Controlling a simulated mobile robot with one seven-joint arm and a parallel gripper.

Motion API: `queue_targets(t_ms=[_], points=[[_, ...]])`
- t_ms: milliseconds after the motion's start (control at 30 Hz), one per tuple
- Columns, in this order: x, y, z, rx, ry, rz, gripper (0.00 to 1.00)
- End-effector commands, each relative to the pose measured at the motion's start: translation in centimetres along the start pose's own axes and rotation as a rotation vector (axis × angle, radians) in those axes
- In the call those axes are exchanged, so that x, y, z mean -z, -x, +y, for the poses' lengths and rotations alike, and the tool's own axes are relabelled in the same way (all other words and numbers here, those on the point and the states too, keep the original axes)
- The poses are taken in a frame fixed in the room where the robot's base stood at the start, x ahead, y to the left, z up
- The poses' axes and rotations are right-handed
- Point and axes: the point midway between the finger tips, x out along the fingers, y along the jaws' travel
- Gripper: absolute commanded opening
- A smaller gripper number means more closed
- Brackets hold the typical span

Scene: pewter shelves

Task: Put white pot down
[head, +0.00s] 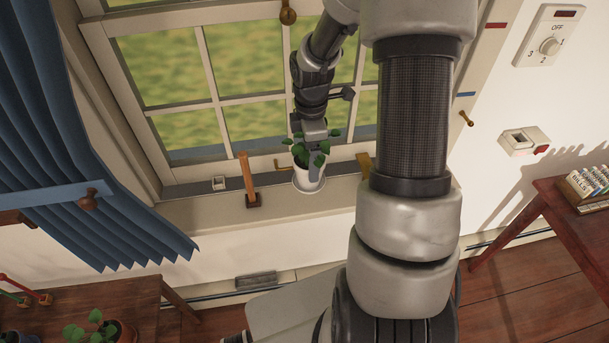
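The white pot (303,178), with a green leafy plant in it, is upright at the window sill (230,211). It is over a pale round saucer (309,187); whether it touches the saucer I cannot tell. My gripper (314,160) is at the pot from above, with a finger down along its front right side. Leaves and my wrist hide the other finger, so how tightly the fingers close on the pot does not show.
A wooden upright piece (249,182) stands on the sill left of the pot. A blue curtain (80,130) hangs at the left. A table (90,300) with a potted plant is lower left, and a red-brown table (570,215) is right. The window (215,90) is behind.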

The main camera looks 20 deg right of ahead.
Motion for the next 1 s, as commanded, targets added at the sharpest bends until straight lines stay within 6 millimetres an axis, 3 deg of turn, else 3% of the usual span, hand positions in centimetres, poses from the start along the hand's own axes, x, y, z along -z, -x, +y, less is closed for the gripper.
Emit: queue_targets(t_ms=[533, 933, 967, 1000], points=[[0.0, -5.8, 0.1, -0.001, 0.001, 0.0, 0.04], [0.0, -6.4, 0.1, -0.004, 0.001, -0.001, 0.04], [0.0, -6.5, 0.1, -0.002, 0.001, 0.0, 0.68], [0.0, -6.4, 0.1, -0.002, 0.001, -0.001, 0.75]])
